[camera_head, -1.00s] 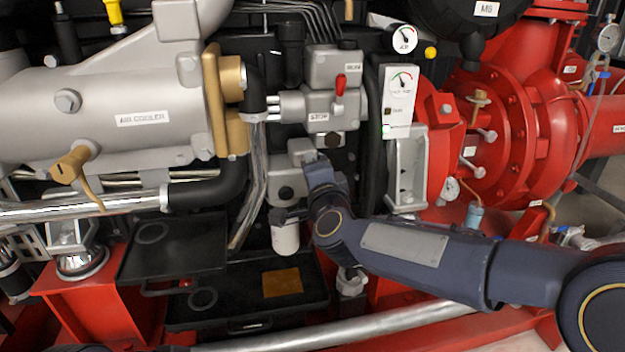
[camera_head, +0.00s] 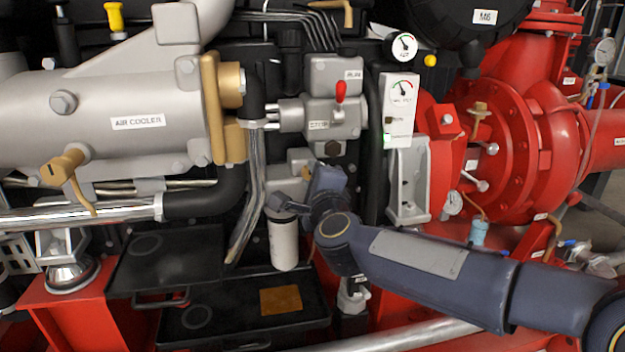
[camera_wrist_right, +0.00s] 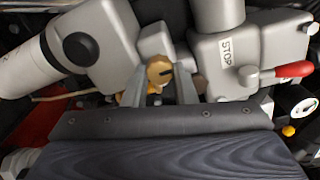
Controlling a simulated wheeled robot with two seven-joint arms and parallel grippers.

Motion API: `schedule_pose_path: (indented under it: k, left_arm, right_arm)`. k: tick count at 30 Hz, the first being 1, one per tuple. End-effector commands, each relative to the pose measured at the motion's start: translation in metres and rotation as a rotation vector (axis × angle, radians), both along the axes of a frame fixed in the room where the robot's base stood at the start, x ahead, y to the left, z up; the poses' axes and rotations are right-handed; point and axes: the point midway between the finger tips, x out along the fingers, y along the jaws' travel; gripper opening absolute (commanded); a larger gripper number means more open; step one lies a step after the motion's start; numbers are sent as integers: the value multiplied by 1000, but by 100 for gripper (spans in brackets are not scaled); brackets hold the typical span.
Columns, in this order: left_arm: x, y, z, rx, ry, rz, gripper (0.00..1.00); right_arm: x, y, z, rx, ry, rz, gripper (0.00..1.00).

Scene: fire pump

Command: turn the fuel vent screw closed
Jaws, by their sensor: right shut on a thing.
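The fuel vent screw (camera_wrist_right: 158,72) is a small brass knob with a dark slot, in the middle of the right wrist view. My right gripper (camera_wrist_right: 160,82) is shut on it, with one grey finger on each side. In the head view my right gripper (camera_head: 308,174) reaches the grey housing (camera_head: 285,178) above the white filter canister (camera_head: 284,243). The screw is mostly hidden there by the gripper, and its turned angle cannot be told. My left gripper is not in view.
The grey stop unit (camera_head: 335,115) with a red lever (camera_head: 340,91) sits just above my gripper. A gauge panel (camera_head: 400,108) stands to its right. Black trays (camera_head: 245,312) lie below. The silver air cooler (camera_head: 120,110) fills the left.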

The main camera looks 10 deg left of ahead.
Motion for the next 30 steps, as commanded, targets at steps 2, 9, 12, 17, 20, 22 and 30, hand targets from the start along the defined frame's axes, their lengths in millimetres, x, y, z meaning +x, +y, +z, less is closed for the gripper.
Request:
schedule_pose_path:
  k: [2,9,12,17,20,22,30]
  left_arm:
    - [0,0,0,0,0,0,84]
    - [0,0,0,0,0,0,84]
    - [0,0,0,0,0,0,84]
    - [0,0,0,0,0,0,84]
    - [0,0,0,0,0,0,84]
    - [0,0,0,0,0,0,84]
    - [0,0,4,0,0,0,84]
  right_arm:
    - [1,-1,0,4,1,-2,2]
    - [1,-1,0,3,2,-2,2]
    - [1,-1,0,3,2,-2,38]
    - [0,0,0,2,1,-1,46]
    - [0,0,0,1,1,-1,46]
    - [0,0,0,1,1,-1,46]
    - [-30,-13,2,0,-1,1,46]
